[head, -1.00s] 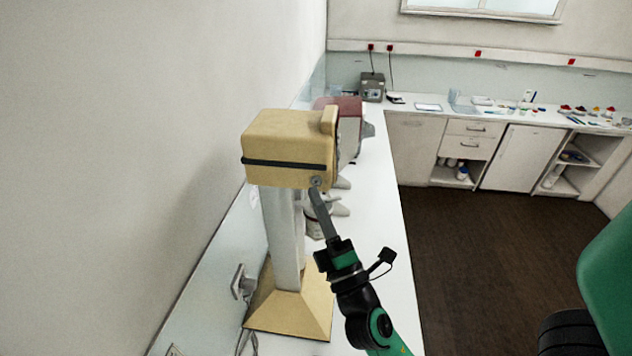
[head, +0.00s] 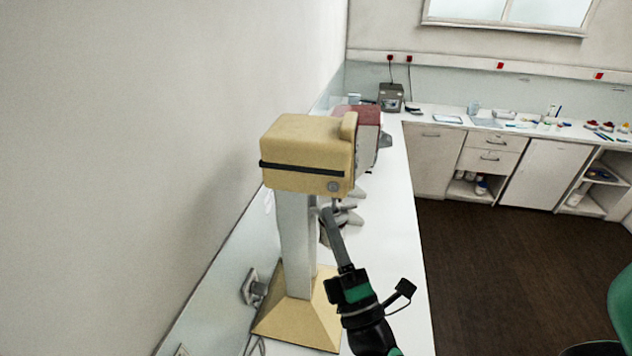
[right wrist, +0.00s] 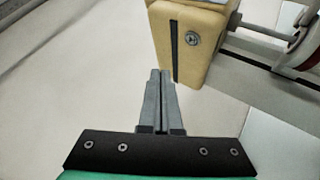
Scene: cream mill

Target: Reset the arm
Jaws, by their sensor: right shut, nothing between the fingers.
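My right gripper (head: 330,217) is shut and empty. Its fingers point up just below the head of the cream mill (head: 305,140), by the mill's lower right corner. In the right wrist view the shut fingers (right wrist: 158,82) lie side by side, and the cream mill (right wrist: 186,45) with its round knob stands just beyond their tips. The fingers look apart from the mill. The mill stands upright on a flared base on the white counter. My left gripper is not in view.
A red-topped machine (head: 358,118) stands behind the mill. The white counter (head: 398,240) runs along the left wall, with a wall socket (head: 253,287) beside the mill's base. A grey box (head: 391,97) stands in the far corner. Dark floor (head: 490,270) lies open to the right.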

